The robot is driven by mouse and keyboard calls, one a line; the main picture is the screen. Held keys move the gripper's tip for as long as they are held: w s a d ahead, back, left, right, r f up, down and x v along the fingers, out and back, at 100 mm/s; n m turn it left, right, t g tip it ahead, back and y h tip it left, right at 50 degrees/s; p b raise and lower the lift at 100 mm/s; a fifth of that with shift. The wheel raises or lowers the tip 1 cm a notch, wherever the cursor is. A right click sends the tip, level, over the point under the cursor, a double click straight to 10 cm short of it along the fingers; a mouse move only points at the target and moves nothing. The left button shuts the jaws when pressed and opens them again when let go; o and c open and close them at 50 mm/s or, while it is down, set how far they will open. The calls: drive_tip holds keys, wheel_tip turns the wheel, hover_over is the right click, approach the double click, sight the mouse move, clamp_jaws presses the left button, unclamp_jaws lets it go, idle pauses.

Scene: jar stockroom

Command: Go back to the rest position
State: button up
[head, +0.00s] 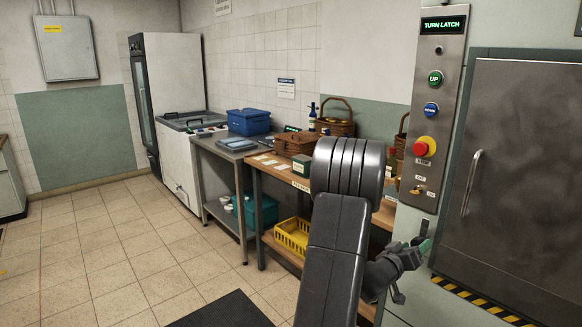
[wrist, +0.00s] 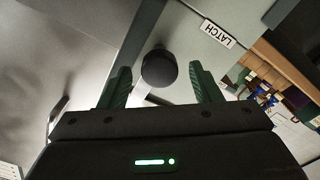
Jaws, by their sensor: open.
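My gripper (head: 424,248) is in front of the grey wall panel, low at the right in the head view, just left of the steel door. In the wrist view my gripper (wrist: 162,82) is open, its two green fingers spread apart with nothing held between them. A round black latch knob (wrist: 158,68) shows between and beyond the fingertips, beside a white label reading LATCH (wrist: 217,33). I cannot tell how close the fingertips are to the knob. My arm covers part of the bench in the head view.
A steel door (head: 525,170) with a vertical handle stands at the right. A button panel (head: 432,110) above my gripper displays TURN LATCH. A wooden bench (head: 262,176) with baskets stands behind my arm, with a yellow crate (head: 293,236) below. The tiled floor (head: 130,250) at left is clear.

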drive_tip(key=m, duration=0.8)
drive_tip(key=shift+m, duration=0.4)
